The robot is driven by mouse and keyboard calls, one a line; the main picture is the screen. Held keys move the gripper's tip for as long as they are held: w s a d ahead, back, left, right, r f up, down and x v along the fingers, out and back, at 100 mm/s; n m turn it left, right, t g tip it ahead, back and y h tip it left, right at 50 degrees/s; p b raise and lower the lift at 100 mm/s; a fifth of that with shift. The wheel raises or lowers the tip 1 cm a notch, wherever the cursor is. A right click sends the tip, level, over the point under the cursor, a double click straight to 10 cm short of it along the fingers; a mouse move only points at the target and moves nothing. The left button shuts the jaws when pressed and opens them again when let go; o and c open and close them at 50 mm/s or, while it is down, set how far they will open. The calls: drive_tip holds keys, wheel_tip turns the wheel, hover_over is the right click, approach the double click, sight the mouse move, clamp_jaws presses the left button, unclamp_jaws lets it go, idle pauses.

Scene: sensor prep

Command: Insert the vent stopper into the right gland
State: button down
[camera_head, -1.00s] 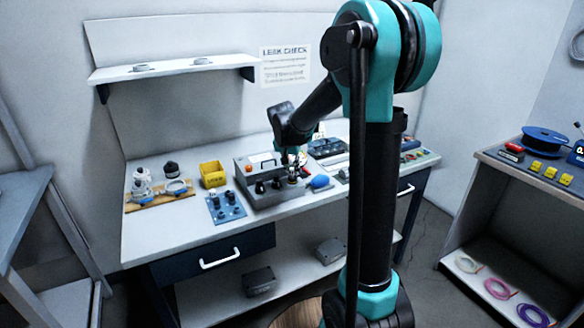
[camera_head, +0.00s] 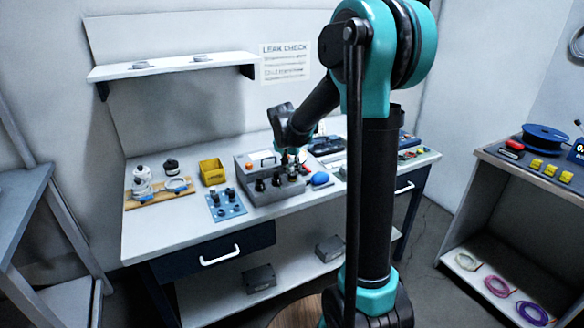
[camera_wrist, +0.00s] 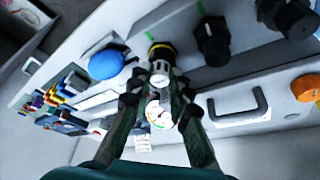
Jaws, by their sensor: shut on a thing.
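My gripper (camera_wrist: 160,80) is shut on the vent stopper (camera_wrist: 160,70), a pale grey round piece between the fingertips in the wrist view. The right gland (camera_wrist: 160,48), dark with a yellow ring, is directly beyond the stopper. The two look in line and very close; I cannot tell whether the stopper is inside it. Two other black glands (camera_wrist: 212,40) (camera_wrist: 290,15) stand on the same grey box. In the head view my gripper (camera_head: 291,165) is over the right end of the grey box (camera_head: 262,197), and the stopper is too small to make out.
A blue bulb (camera_wrist: 106,65) lies close beside the right gland. A white dial (camera_wrist: 159,115) shows between my fingers. The box has a handle (camera_wrist: 238,105) and an orange knob (camera_wrist: 306,88). A blue plate (camera_head: 226,206) and yellow bin (camera_head: 212,171) stand left of the box.

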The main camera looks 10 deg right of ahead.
drive_tip(key=c, duration=1.3)
unclamp_jaws()
drive_tip(key=shift+c, duration=0.2)
drive_tip(key=shift+r, duration=0.1)
drive_tip(key=shift+r, duration=3.35)
drive_tip(key=s+d+f+n, duration=0.1)
drive_tip(key=s+f, duration=0.4)
drive_tip(key=s, duration=0.5)
drive_tip(key=s+d+f+n+y, duration=0.1)
drive_tip(key=s+f, duration=0.4)
drive_tip(key=s, duration=0.5)
drive_tip(key=s+d+f+n+y, duration=0.1)
drive_tip(key=s+f, duration=0.4)
drive_tip(key=s, duration=0.5)
drive_tip(key=shift+d+n, duration=0.6)
drive_tip(key=shift+n, duration=0.6)
